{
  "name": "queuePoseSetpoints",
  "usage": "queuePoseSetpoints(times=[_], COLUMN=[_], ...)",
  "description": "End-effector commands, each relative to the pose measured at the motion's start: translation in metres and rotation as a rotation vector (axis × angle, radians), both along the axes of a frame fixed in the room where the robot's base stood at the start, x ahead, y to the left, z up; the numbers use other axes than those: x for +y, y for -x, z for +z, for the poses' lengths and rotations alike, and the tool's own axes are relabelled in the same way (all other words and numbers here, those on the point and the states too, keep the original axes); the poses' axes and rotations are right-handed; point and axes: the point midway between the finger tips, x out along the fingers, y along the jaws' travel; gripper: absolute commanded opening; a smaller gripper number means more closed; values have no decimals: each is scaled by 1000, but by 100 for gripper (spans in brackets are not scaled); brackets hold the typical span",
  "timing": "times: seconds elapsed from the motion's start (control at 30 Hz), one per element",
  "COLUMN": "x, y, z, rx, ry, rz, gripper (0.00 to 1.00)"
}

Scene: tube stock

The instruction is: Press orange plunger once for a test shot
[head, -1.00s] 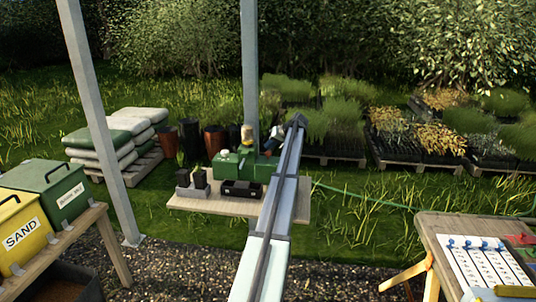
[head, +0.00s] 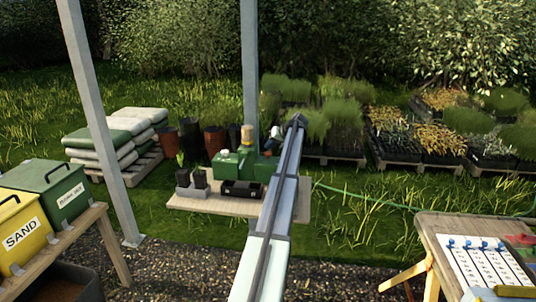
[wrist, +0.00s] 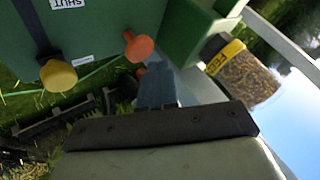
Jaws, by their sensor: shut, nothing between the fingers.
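The orange plunger (wrist: 139,47) is a round knob on the side of a green machine in the wrist view. My gripper (wrist: 157,70) has its blue-grey fingers together and empty, with the tips just below and right of the plunger in the picture. I cannot tell whether they touch it. A yellow knob (wrist: 58,75) sits left of the plunger, under a white label reading SHUT. In the head view the green machine (head: 228,163) stands on a bench, and my arm covers its right side.
A jar of pellets with a yellow FEED band (wrist: 250,78) is fixed right of the plunger. Small black pots (head: 200,178) and a black tray (head: 242,188) stand on the bench (head: 215,205) in front of the machine. A grey post (head: 249,70) rises behind it.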

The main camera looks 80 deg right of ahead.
Motion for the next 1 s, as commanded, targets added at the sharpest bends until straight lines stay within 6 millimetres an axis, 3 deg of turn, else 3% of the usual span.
queuePoseSetpoints(times=[1.0], x=[0], y=[0], z=[-10], rx=[0], ry=[0], rz=[0], gripper=[0])
